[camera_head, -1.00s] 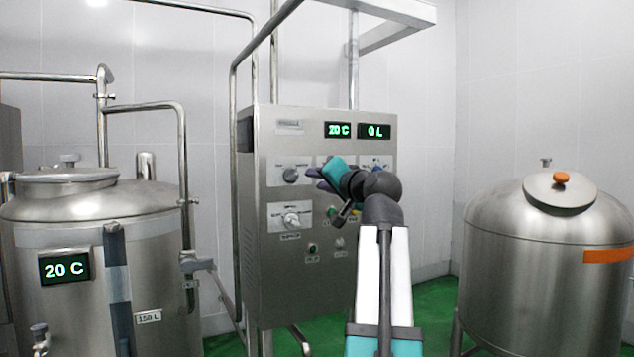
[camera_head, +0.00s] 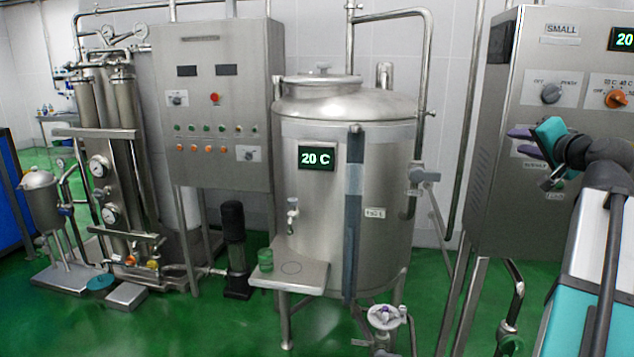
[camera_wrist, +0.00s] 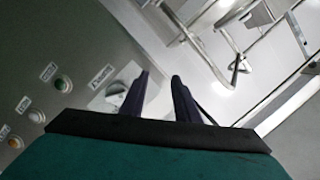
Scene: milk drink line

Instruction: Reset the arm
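My gripper (camera_head: 523,141) shows at the right of the head view, at the end of my arm. Its two dark purple fingers point left, in front of the steel control panel (camera_head: 489,150). In the wrist view the fingers of my gripper (camera_wrist: 161,76) stand apart with an empty gap between them, so it is open. The panel's face (camera_wrist: 70,45), with a knob (camera_wrist: 116,95) and a green button (camera_wrist: 62,84), lies left of and behind the fingers. Whether the fingers touch the panel cannot be told.
A steel tank (camera_head: 335,215) with a "20 C" display stands in the middle, with a small shelf (camera_head: 290,277) holding a green cup (camera_head: 265,260). A control cabinet (camera_head: 222,100) and a pipe-and-gauge unit (camera_head: 100,190) stand left. Green floor (camera_head: 190,325) lies open in front.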

